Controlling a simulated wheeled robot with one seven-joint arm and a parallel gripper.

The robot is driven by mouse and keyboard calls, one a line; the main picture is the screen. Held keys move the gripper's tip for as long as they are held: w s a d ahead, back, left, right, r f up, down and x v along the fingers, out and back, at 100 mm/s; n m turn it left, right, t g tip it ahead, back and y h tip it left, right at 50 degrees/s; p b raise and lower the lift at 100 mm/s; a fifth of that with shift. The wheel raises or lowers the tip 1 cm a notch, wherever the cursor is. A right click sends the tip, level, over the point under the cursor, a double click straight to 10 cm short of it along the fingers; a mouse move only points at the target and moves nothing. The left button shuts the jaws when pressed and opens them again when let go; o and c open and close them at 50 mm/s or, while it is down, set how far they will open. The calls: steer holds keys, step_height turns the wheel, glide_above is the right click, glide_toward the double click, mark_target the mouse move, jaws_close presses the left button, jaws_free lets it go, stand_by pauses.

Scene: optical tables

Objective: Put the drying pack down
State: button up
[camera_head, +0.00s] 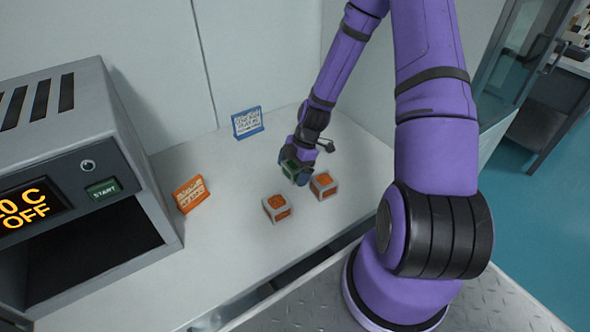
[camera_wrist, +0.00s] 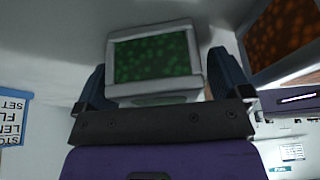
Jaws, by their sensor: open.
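The drying pack looks to be the small grey-framed box with a green speckled top (camera_wrist: 153,62) between my fingers in the wrist view. In the head view the green pack (camera_head: 292,166) is partly hidden by my gripper (camera_head: 297,163), low over the white bench beside the orange packs. My gripper, also in the wrist view (camera_wrist: 163,85), has its dark fingers on either side of the pack, apart from each other. I cannot tell whether the pack rests on the bench.
Two orange-topped packs (camera_head: 276,207) and (camera_head: 323,185) stand close to my gripper. An orange sign (camera_head: 190,194) and a blue sign (camera_head: 247,122) stand behind on the bench (camera_head: 235,235). An oven (camera_head: 128,160) with a dark open cavity is at left.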

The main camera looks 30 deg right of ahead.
mark_target(293, 164)
steer(key=c, duration=1.2)
steer(key=shift+o, duration=0.2)
step_height(293, 164, up, 10)
steer(key=w+a+f+m, duration=0.1)
steer(key=w+m, duration=0.1)
steer(key=w+a+f+m+t, duration=0.1)
steer(key=m, duration=0.1)
steer(key=w+a+f+m+t, duration=0.1)
steer(key=w+m, duration=0.1)
steer(key=m, duration=0.1)
steer(key=shift+w+a+h, duration=0.3)
steer(key=shift+w+a, duration=0.05)
steer(key=shift+a, duration=0.05)
steer(key=w+f+m+h, duration=0.1)
steer(key=m, duration=0.2)
steer(key=w+a+f+m+t+h, duration=0.1)
steer(key=m, duration=0.1)
steer(key=w+f+m+t, duration=0.1)
steer(key=w+m, duration=0.1)
steer(key=m, duration=0.1)
steer(key=shift+w+a+f+m+h, duration=0.1)
steer(key=shift+a+f+m+h, duration=0.2)
steer(key=shift+h, duration=0.1)
steer(key=shift+w+f+m+t+h, duration=0.15)
steer(key=shift+w+f+m+h, duration=0.1)
steer(key=shift+m, duration=0.35)
steer(key=shift+w+f+m+t+h, duration=0.15)
steer(key=shift+m+h, duration=0.1)
steer(key=shift+m, duration=0.35)
steer(key=shift+a, duration=0.1)
